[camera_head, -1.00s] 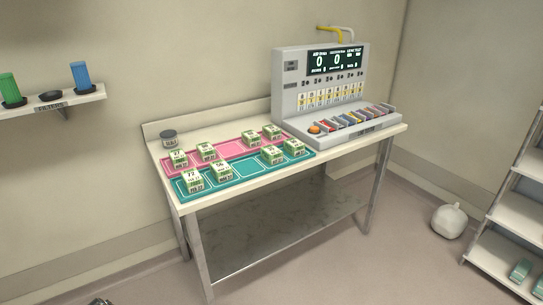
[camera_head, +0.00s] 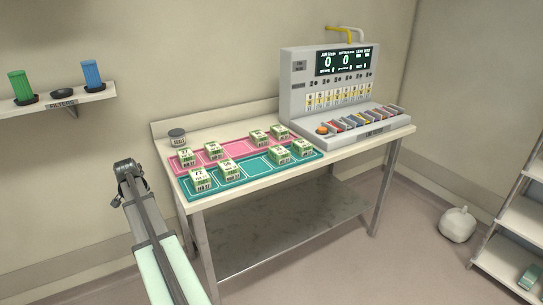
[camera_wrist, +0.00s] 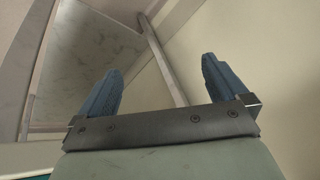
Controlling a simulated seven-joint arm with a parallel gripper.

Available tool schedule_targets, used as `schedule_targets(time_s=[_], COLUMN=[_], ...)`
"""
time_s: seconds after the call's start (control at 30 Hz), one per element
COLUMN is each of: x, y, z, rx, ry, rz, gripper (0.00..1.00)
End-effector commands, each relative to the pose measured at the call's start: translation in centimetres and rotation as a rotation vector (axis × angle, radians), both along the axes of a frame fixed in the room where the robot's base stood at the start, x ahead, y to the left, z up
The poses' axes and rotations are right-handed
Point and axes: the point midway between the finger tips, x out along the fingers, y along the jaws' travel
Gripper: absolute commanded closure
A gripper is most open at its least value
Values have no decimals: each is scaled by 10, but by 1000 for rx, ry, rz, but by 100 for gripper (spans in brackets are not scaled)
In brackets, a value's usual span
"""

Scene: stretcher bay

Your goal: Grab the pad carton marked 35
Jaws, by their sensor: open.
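Several small white-and-green pad cartons stand on two mats on the bench. On the teal mat (camera_head: 255,165) are a front-left carton (camera_head: 201,181) that seems to read 72, one beside it (camera_head: 229,171), and two at the right (camera_head: 280,155). The pink mat (camera_head: 236,149) behind holds more cartons, the leftmost (camera_head: 185,158) seeming to read 27. The numbers are too small to tell which carton is 35. My gripper (camera_head: 127,168) is left of the bench, apart from every carton. In the wrist view its blue fingers (camera_wrist: 160,78) are spread with nothing between them.
A grey console (camera_head: 335,90) with a row of coloured slots stands at the bench's right end. A filter shelf (camera_head: 70,105) hangs on the left wall. A lower shelf (camera_head: 285,220) spans the bench legs.

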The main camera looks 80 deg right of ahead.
Motion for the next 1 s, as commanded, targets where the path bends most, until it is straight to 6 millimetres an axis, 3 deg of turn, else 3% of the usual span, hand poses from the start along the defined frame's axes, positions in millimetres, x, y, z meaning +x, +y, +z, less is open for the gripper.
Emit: schedule_targets(time_s=[0.03, 0.27, 0.37, 0.5, 0.63, 0.8, 1.0], x=[-2, -32, -57, -117, -185, -282, -380], y=[-22, -100, -136, -192, -233, -273, -295], z=[24, 128, 174, 228, 242, 237, 226], rx=[-16, -78, -105, -128, -117, -67, 10], ry=[-28, -146, -187, -193, -124, 22, 174], rz=[-37, -207, -291, -428, -548, -696, -840], gripper=[0, 0, 0, 0, 0, 0, 0])
